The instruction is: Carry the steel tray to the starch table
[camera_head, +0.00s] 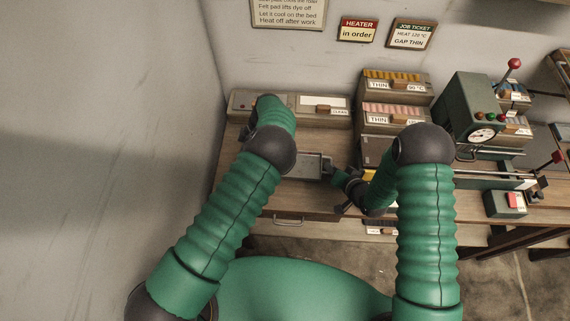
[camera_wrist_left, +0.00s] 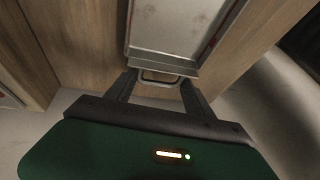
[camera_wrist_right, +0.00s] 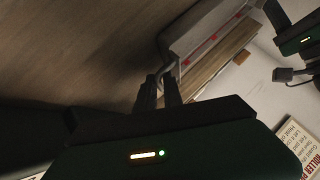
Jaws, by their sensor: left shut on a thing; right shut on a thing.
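The steel tray (camera_head: 307,166) is a shallow grey rectangle over the wooden table at the left, partly hidden by my left arm. In the left wrist view its end (camera_wrist_left: 180,32) and wire handle fill the top middle. My left gripper (camera_wrist_left: 158,82) is shut on that handle; in the head view my arm hides it. My right gripper (camera_head: 337,172) is at the tray's right end, shut on the other handle (camera_wrist_right: 166,66). The right wrist view shows the tray's side wall (camera_wrist_right: 200,30) tilted in the picture. I cannot tell whether the tray touches the tabletop.
A long box (camera_head: 290,103) lies along the wall behind the tray. Stacked boxes marked THIN (camera_head: 392,115) stand right of it. A green machine with a gauge (camera_head: 470,110) and a red-button box (camera_head: 508,203) are farther right. A wall rises close on the left.

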